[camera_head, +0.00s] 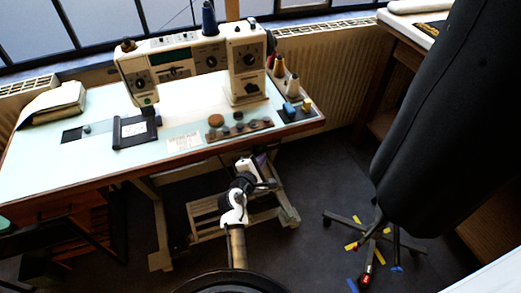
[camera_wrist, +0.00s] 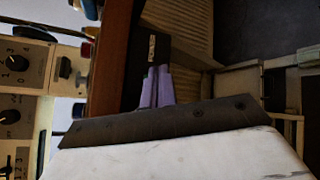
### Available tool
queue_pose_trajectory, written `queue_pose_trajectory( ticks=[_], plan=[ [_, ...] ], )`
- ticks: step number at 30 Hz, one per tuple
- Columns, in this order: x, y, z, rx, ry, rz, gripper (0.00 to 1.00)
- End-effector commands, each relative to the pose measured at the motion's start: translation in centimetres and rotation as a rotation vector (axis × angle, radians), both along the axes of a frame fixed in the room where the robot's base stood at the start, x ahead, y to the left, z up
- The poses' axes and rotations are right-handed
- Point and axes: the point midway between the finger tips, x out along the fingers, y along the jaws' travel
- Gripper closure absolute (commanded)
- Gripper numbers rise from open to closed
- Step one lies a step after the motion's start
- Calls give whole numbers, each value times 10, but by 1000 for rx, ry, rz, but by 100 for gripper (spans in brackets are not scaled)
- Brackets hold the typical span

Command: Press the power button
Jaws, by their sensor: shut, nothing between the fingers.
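My gripper (camera_head: 261,160) is just in front of and below the table's front edge, right of the middle of the head view. In the wrist view its two purple fingers (camera_wrist: 157,70) are together with nothing between them. Just beyond the fingertips in the wrist view is a small dark panel (camera_wrist: 158,48) beside the brown table edge, with a small pale mark on it. It may carry the power button, but I cannot tell for sure. Contact between fingertips and panel cannot be made out. In the head view the panel is not distinguishable near the gripper.
A white sewing machine (camera_head: 190,58) stands on the pale table (camera_head: 110,98). Thread spools (camera_head: 292,85) and small items lie by its right end. The table's frame (camera_head: 210,211) is below. A black chair (camera_head: 425,110) stands at the right, with open floor (camera_head: 315,185) between.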

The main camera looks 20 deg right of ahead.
Motion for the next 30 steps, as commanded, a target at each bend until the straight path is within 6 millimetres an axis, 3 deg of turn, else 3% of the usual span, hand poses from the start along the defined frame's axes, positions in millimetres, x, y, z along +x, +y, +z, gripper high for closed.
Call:
queue_pose_trajectory(
  ticks=[30],
  plan=[
    [9,0,0,0,0,0,100]
  ],
)
